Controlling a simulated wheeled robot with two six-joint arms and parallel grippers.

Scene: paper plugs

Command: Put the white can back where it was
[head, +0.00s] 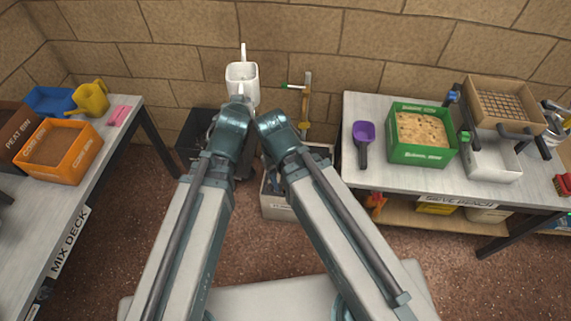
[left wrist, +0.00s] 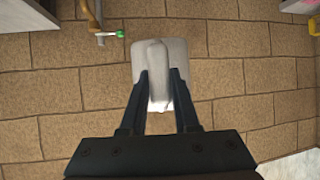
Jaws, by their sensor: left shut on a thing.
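The white can (head: 243,74) is in the air in front of the brick wall, at the end of my left arm. A thin upright part rises from it. My left gripper (head: 240,99) is shut on the can. In the left wrist view the two fingers (left wrist: 160,92) lie on either side of a narrow part of the can (left wrist: 147,62), and the can's far side is partly hidden. My right arm ends beside the left one, low and empty-looking; its fingers cannot be made out.
The mix deck (head: 127,112) at left holds an orange bin (head: 62,152), a yellow can (head: 91,99) and a pink item (head: 119,115). The sieve bench (head: 385,181) at right holds a purple scoop (head: 363,133) and green bin (head: 421,153). Dark and light bins stand on the floor between.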

